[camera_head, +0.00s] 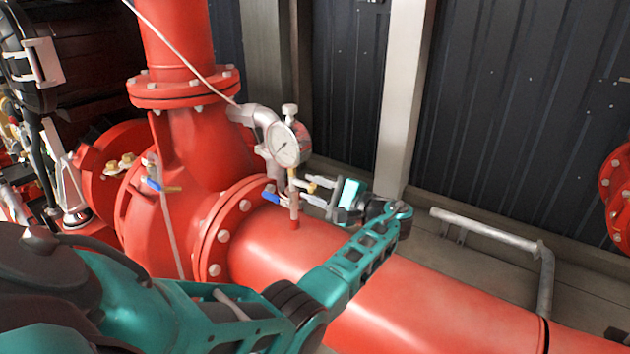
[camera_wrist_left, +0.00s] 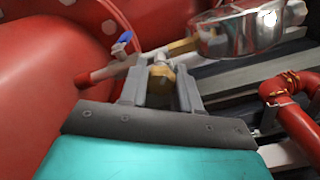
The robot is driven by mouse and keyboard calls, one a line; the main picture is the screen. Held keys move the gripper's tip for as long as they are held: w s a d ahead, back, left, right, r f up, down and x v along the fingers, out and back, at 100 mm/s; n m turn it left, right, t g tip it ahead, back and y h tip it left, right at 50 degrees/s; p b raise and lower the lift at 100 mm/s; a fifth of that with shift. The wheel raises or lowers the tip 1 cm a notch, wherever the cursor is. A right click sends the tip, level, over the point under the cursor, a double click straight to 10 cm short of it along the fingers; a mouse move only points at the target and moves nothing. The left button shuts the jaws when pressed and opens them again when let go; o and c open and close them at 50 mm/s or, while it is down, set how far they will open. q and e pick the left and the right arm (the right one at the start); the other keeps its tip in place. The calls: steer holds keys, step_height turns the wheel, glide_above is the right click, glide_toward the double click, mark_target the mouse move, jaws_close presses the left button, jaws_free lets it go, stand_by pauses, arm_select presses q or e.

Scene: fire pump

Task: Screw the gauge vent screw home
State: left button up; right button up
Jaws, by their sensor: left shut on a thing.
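The pressure gauge (camera_head: 286,143), with a white dial, stands on a thin vertical line above the red pipe. The gauge vent screw (camera_head: 310,186), small and brass, points sideways from the fitting below the gauge. My left gripper (camera_head: 312,191) reaches in from the right of that line, its fingers closed around the vent screw. In the left wrist view the brass screw (camera_wrist_left: 161,78) sits between the two grey fingers of the left gripper (camera_wrist_left: 161,82), partly hidden by them. The gauge's shiny case (camera_wrist_left: 236,32) shows at the upper right. My right gripper is not in view.
A blue-handled valve (camera_head: 271,196) is close to the left of my fingers; its blue lever (camera_wrist_left: 124,38) also shows in the left wrist view. The thick red pipe (camera_head: 400,302) runs below my arm. A grey pipe rail (camera_head: 485,229) stands at the right.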

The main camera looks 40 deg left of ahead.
arm_select(q)
steer(key=m, duration=0.4)
steer(key=shift+m, duration=0.3)
steer(key=m, duration=0.4)
steer(key=shift+f+m, duration=0.1)
steer(key=shift+m, duration=0.2)
steer(key=o, duration=1)
steer(key=shift+o, duration=0.2)
steer(key=w+d+b, duration=0.1)
steer(key=d, duration=1.2)
steer(key=shift+w+b, duration=0.15)
steer(key=shift+b, duration=0.25)
